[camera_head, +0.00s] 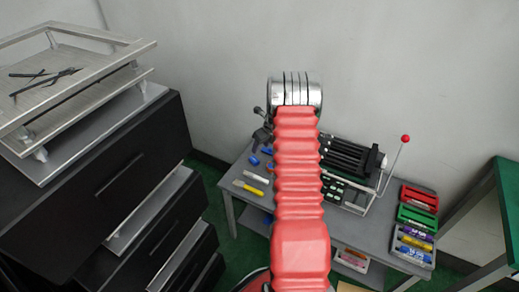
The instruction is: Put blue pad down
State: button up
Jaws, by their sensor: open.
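Small blue pieces lie on the left part of the grey table (233,203), one (254,160) near its left edge and another (267,151) just behind it. I cannot tell which of them is the blue pad. My red arm rises through the middle of the view to its silver end (296,90) and covers the middle of the table. My gripper cannot be made out, and what lies behind the arm is hidden. A small dark part (262,133) shows left of the silver end; I cannot tell what it belongs to.
A lever fixture with a red knob (405,138) stands right of my arm. Red (418,198) and green (417,218) trays and a marker tray line the table's right end. A yellow piece (248,187) lies at left. Black drawers (120,175) stand left, a green-topped table (507,200) right.

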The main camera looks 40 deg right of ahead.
dwell(0.9)
jog(key=s+a+f+n+g+y, duration=0.1)
jog(key=s+a+f+n, duration=0.1)
jog(key=s+a+n, duration=0.35)
jog(key=s+a+r+n, duration=0.8)
jog(key=a+r+n, duration=0.2)
jog(key=a+r, duration=0.2)
jog(key=s+a+r+n+t, duration=0.1)
jog(key=s+a+r+n, duration=0.7)
jog(key=a+r, duration=0.5)
jog(key=s+a+r+n+t, duration=0.1)
jog(key=s+a+r+n, duration=0.7)
jog(key=a+r+n, duration=0.5)
jog(key=shift+a+h, duration=0.35)
jog(key=shift+h, duration=0.05)
